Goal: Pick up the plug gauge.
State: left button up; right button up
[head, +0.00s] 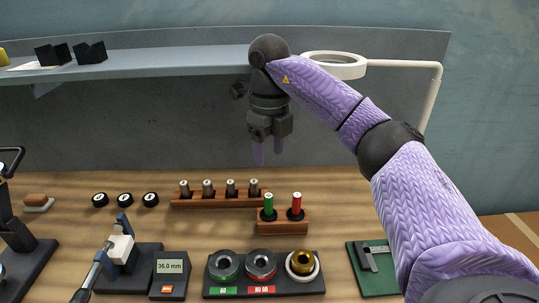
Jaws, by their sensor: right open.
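The plug gauge is likely one of two upright pieces in a small wooden block (283,226): a green-topped one (269,202) and a red-topped one (297,202). I cannot tell from the picture which is meant. Their lower parts are hidden in the block. My right gripper (268,158) points down with its two purple fingers apart and empty. In the picture it is above the green-topped piece and apart from it. My left gripper is not in view.
A wooden rack (220,202) with several pins stands behind the block. In front is a black tray (264,288) with green, red and brass rings. A display box (170,274) stands left, a green mat (376,285) right. A shelf (170,63) and ring lamp (334,66) are above.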

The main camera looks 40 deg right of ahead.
aim_at(295, 213)
jog(key=z, duration=1.55)
